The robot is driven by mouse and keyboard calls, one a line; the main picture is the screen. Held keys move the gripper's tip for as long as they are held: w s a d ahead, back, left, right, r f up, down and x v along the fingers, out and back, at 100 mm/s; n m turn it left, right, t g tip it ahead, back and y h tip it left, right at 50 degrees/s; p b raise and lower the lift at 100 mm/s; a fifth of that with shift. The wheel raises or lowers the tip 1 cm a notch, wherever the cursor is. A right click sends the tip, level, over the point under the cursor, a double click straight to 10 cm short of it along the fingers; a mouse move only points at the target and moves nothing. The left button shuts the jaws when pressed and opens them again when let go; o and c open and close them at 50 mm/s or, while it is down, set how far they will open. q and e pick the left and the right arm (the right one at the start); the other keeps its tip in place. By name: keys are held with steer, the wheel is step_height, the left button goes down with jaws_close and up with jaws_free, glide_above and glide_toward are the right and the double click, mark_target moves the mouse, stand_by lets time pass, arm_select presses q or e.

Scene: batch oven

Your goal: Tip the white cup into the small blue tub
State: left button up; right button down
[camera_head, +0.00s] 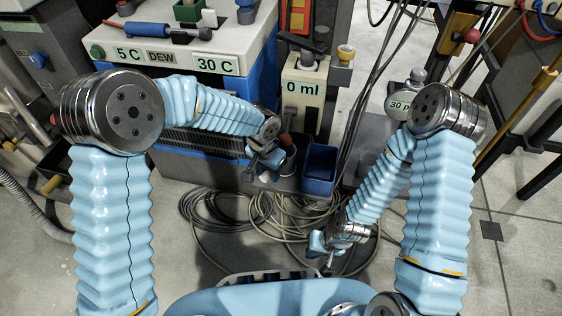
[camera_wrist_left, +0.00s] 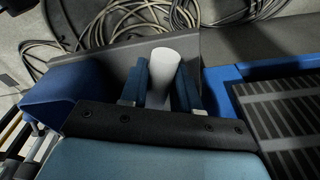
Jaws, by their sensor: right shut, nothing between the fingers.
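The white cup (camera_wrist_left: 163,75) stands between the two blue fingers of my left gripper (camera_wrist_left: 163,85) in the left wrist view. The fingers lie close along both its sides and appear shut on it. In the head view my left gripper (camera_head: 254,172) is low in front of the machine, and I cannot make out the cup there. The small blue tub (camera_head: 319,170) is just right of that gripper; a blue wall at the left of the wrist view (camera_wrist_left: 72,88) looks like the same tub. My right gripper (camera_head: 328,266) is shut and empty, low and away from the tub.
A dark grey cylinder (camera_head: 288,163) stands between my left gripper and the tub. The machine with the 5 C and 30 C labels (camera_head: 165,52) rises behind my left arm. Coiled cables (camera_head: 265,218) lie on the floor in front. A 0 ml dispenser (camera_head: 302,90) stands behind the tub.

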arm_select(q)
jaws_close()
